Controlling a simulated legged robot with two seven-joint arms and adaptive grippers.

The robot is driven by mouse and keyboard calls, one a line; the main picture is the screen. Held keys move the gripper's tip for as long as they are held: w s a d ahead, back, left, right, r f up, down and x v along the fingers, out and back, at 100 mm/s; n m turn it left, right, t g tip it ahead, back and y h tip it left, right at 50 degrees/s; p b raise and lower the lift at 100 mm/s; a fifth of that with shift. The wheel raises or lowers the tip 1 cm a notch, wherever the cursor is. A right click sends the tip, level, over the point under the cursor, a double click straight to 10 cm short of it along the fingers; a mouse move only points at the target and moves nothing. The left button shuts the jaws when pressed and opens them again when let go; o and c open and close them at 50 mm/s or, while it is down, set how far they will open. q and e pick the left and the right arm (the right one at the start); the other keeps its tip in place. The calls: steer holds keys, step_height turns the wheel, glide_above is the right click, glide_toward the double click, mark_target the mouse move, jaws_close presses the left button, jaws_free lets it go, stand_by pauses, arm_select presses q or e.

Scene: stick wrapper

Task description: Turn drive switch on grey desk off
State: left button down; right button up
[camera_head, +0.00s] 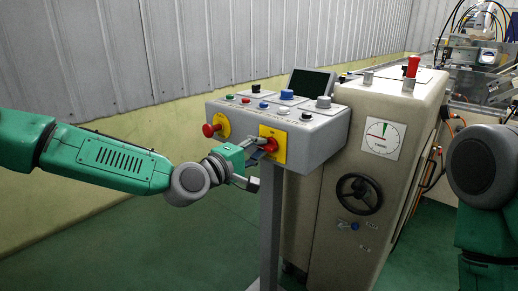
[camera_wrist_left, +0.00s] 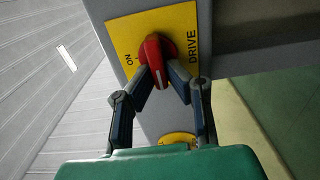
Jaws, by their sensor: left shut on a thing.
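The drive switch is a red knob (camera_wrist_left: 153,52) on a yellow plate (camera_wrist_left: 184,22) marked DRIVE and ON in the left wrist view. In the head view the red knob (camera_head: 270,144) sits on the front of the grey desk (camera_head: 318,142), at its right part. My left gripper (camera_head: 260,152) reaches it from the left. In the left wrist view its fingertips (camera_wrist_left: 164,72) are closed on both sides of the knob. The knob's pointer is tilted and its exact setting is hard to tell. My right arm shows at the right edge, but its gripper is out of view.
A red button (camera_head: 208,130) on another yellow plate is left of the switch. Coloured buttons and a dark screen (camera_head: 312,82) are on the desk's top. A beige machine with a black handwheel (camera_head: 359,194) and a gauge (camera_head: 382,137) stands close on the right.

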arm_select(q)
steer(key=c, duration=1.7)
jaws_free()
steer(key=shift+w+a, duration=0.2)
steer(key=shift+o, duration=0.6)
steer(key=shift+w+f, duration=0.15)
steer(key=shift+s, duration=0.2)
steer(key=shift+s, duration=0.2)
steer(key=v, duration=1.1)
steer(key=shift+a, duration=0.2)
